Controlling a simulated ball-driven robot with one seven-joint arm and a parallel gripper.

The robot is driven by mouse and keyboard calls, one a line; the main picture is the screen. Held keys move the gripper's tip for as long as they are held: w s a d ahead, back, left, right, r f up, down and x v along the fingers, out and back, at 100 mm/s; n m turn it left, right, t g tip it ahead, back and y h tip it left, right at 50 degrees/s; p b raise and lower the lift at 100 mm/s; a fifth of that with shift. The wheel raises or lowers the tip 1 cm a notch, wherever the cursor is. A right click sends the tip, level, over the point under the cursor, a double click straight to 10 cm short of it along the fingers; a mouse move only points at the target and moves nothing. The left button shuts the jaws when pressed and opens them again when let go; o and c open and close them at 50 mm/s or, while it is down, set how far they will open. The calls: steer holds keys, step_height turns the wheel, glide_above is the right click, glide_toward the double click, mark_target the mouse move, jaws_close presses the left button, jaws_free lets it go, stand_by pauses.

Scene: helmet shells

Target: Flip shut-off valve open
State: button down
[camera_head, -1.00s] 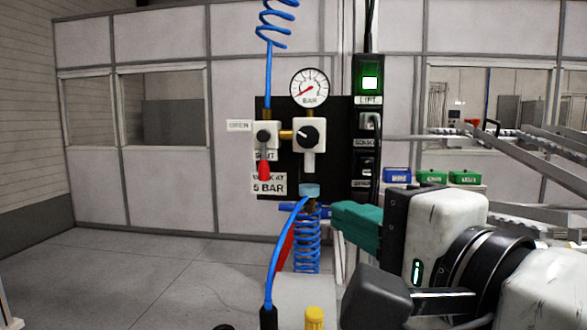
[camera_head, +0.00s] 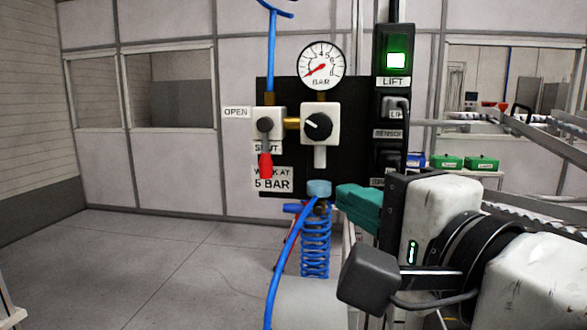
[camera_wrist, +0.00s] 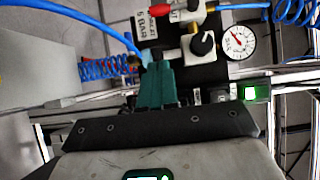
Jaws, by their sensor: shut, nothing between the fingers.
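The shut-off valve (camera_head: 266,124) is a white block on the left of a black panel. Its red lever (camera_head: 265,165) points straight down over the SHUT label, and the OPEN label (camera_head: 236,112) is to the left. The red lever also shows at the top of the wrist view (camera_wrist: 162,14). My gripper (camera_head: 345,193) has green fingers, pressed together with nothing in them. It is in front of the panel's lower right, to the right of and below the lever and apart from it. In the wrist view the fingers (camera_wrist: 158,82) point up toward the panel.
The gauge (camera_head: 321,66) reads low, above a black regulator knob (camera_head: 318,127). A blue coiled hose (camera_head: 315,245) hangs below the panel. A switch column with a green LIFT light (camera_head: 396,61) stands right. Conveyor rails and green boxes (camera_head: 482,164) are beyond. Floor at left is clear.

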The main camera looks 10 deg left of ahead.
mark_target(265, 152)
steer(key=s+a+p+x, duration=0.1)
steer(key=a+p+x, duration=0.1)
steer(key=x, duration=0.9)
steer(key=shift+a, duration=0.3)
steer(key=shift+f, duration=0.1)
steer(key=shift+a, duration=0.1)
